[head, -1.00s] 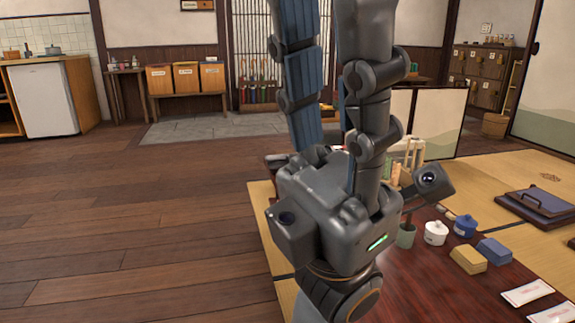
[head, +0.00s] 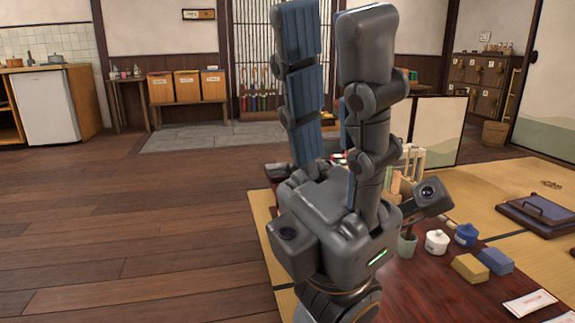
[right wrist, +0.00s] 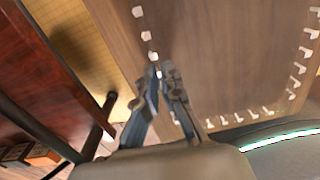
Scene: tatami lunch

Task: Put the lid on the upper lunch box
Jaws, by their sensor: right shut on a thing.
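In the right wrist view, my right gripper (right wrist: 160,72) is shut at the edge of a brown panel (right wrist: 225,60). The panel has white tabs along its edges and looks like the lid, though the close, blurred view leaves this unsure. In the head view, large grey arm parts of mine fill the middle. I cannot make out the fingers of my left gripper there. My right gripper's fingers are hidden in that view. I cannot pick out the upper lunch box for certain in either view.
On the dark red table (head: 420,295) are a yellow box (head: 469,267), a blue box (head: 496,260), a white lidded pot (head: 437,242), a blue pot (head: 466,234) and white packets (head: 530,303). A dark board (head: 540,215) lies on the tatami at right. The wooden floor at left is clear.

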